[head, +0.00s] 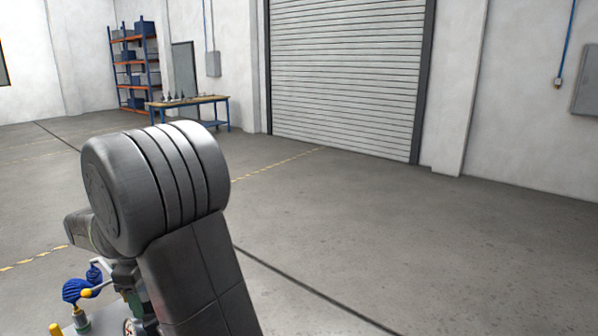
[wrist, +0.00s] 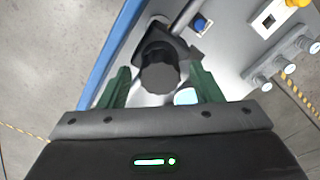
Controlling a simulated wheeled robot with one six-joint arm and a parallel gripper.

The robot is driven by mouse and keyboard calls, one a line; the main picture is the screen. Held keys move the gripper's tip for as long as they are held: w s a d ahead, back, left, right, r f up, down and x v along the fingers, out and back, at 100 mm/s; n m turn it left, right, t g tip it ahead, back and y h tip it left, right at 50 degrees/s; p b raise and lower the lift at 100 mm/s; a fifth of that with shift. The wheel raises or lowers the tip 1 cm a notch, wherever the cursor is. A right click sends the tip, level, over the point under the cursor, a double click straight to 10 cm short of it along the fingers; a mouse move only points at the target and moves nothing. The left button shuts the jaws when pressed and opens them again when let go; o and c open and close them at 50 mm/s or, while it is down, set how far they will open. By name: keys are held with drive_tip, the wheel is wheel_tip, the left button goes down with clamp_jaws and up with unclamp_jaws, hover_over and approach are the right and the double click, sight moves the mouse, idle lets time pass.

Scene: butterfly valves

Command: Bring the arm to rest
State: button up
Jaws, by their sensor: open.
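In the wrist view my gripper (wrist: 160,70) is open, with one green finger on each side of a black knob-like part (wrist: 160,77). Gaps show between the fingers and this part, and I cannot tell how far the fingertips are from it in depth. A grey bar runs from it toward the upper right. In the head view my arm is bent and fills the lower left. It hides most of the gripper there.
The light panel has a blue edge (wrist: 112,52), a blue button (wrist: 200,22), a switch (wrist: 268,18) and several grey fittings (wrist: 285,68). A workbench (head: 190,100) and shelf rack (head: 134,65) stand far back. Floor at right is clear.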

drive_tip(key=n, duration=0.4)
drive_tip(key=shift+b, duration=0.4)
wheel_tip(320, 180, up, 12)
drive_tip(key=shift+b, duration=0.3)
